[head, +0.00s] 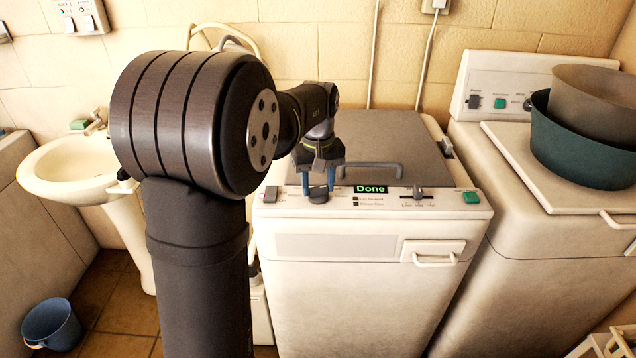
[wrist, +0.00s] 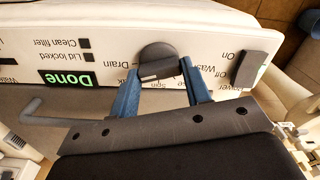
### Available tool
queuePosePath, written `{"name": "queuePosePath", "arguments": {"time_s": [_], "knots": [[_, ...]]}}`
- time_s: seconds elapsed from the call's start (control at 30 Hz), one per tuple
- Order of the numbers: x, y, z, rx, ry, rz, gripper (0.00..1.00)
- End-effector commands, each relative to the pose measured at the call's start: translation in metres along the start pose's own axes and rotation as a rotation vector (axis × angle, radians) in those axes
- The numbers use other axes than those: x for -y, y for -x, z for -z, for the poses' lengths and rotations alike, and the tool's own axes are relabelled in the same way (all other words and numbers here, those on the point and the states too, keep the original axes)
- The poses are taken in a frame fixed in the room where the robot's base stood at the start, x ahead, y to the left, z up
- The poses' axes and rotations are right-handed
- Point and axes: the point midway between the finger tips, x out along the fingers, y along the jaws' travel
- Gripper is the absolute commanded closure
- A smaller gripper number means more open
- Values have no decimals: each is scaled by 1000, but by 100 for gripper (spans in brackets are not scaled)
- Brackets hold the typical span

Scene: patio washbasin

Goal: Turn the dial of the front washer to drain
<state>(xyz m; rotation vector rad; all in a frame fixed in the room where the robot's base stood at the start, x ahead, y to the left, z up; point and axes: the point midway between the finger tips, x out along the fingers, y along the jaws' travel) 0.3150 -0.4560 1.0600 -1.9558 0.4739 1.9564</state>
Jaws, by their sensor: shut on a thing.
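The front washer (head: 360,290) is a white machine with a grey lid and a control panel along its front top edge. Its dark round dial (head: 318,196) is on the left part of the panel. I cannot tell which label the dial points to.
A green "Done" display (head: 370,188), a slider (head: 418,193) and a green button (head: 471,197) are right of the dial. A dark power switch (wrist: 249,69) is near it. The lid handle (head: 372,168) is behind. A second washer (head: 500,170) carries basins (head: 583,145). A sink (head: 75,165) stands left.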

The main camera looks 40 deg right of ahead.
Motion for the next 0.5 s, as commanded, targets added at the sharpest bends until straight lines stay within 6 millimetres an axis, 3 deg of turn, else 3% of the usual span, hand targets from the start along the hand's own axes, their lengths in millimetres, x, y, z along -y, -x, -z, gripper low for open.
{"name": "queuePosePath", "arguments": {"time_s": [0.5], "knots": [[0, 1, 0, -1, -150, -1, 79]]}}
